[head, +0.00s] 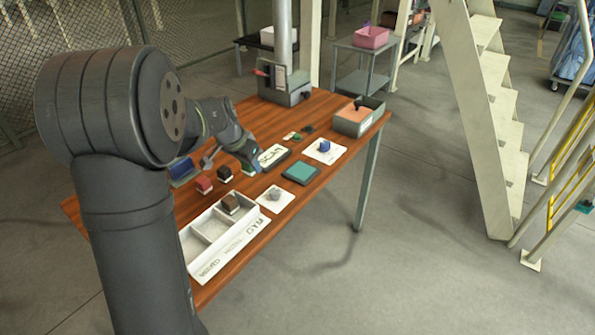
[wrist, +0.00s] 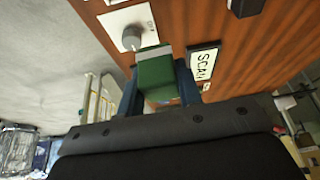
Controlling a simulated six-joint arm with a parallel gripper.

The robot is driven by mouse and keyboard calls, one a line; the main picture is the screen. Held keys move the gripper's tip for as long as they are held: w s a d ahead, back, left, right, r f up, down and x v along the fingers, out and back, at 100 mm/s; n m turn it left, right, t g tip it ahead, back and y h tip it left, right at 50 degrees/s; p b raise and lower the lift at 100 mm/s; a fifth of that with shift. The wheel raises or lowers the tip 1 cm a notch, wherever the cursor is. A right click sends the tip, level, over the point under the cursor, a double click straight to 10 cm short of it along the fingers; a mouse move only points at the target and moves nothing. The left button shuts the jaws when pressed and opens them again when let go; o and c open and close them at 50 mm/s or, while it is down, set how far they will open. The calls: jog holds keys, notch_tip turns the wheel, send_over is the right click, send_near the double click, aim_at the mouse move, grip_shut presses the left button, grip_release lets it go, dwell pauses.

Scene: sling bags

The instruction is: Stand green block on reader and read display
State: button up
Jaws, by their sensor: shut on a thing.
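My gripper (wrist: 158,88) is shut on the green block (wrist: 155,68), which sits between its two dark blue fingers in the wrist view. In the head view my gripper (head: 252,168) is low over the table, at the left edge of a dark pad with a white SCAN label (head: 272,155). This pad looks like the reader. The label also shows in the wrist view (wrist: 204,64), just right of the block and apart from it in the picture. The block's underside is hidden. A dark tilted panel (head: 183,171) stands left of the gripper; I cannot read any text on it.
A white divided tray (head: 210,235) with a brown block (head: 230,203) stands in front. Red (head: 204,185) and dark (head: 225,174) blocks are near the gripper. A knob card (head: 275,198), teal pad (head: 301,173), blue-knob card (head: 324,150) and grey bin (head: 358,120) lie to the right.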

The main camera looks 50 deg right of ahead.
jog(key=s+d+r+n+t, duration=0.1)
jog(key=s+d+n, duration=0.3)
jog(key=s+d, duration=1.25)
send_over(303, 168)
jog(key=a, duration=0.2)
jog(key=f, duration=0.6)
jog(key=shift+s+d+f, duration=0.2)
jog(key=shift+d+f, duration=0.05)
jog(key=shift+f, duration=0.1)
jog(key=shift+f+t, duration=0.3)
jog(key=shift+f, duration=1.65)
jog(key=shift+f, duration=0.1)
jog(key=o, duration=1)
jog(key=shift+c, duration=0.2)
